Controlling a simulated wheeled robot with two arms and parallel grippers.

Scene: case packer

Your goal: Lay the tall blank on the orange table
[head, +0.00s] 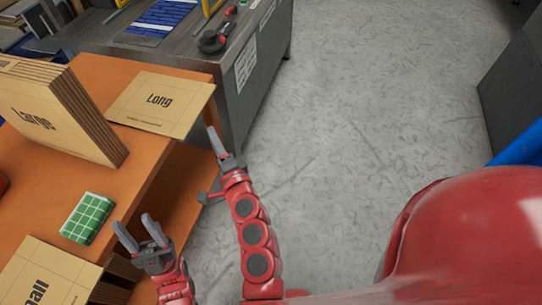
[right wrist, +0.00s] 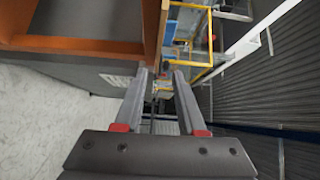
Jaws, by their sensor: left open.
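No blank marked tall shows in either view. The orange table (head: 150,180) fills the left of the head view. A flat tan blank marked "Long" (head: 160,103) lies at its far right corner. Part of a blank marked "Small" (head: 45,275) lies at the near left. A stack of tan blanks marked "Large" (head: 55,110) stands on the left. My left gripper (head: 132,230) is open and empty, over the table's near right edge. My right gripper (head: 215,140) is beside the right edge, below the Long blank. In the right wrist view (right wrist: 160,75) its fingers are apart, with nothing between them.
A green checkered item (head: 87,217) lies on the orange table. A grey bench (head: 245,75) beyond it holds a blue-marked panel (head: 160,20) and a red-and-black tool (head: 215,38). The grey floor (head: 370,110) to the right is clear. A dark grey unit (head: 510,85) stands at far right.

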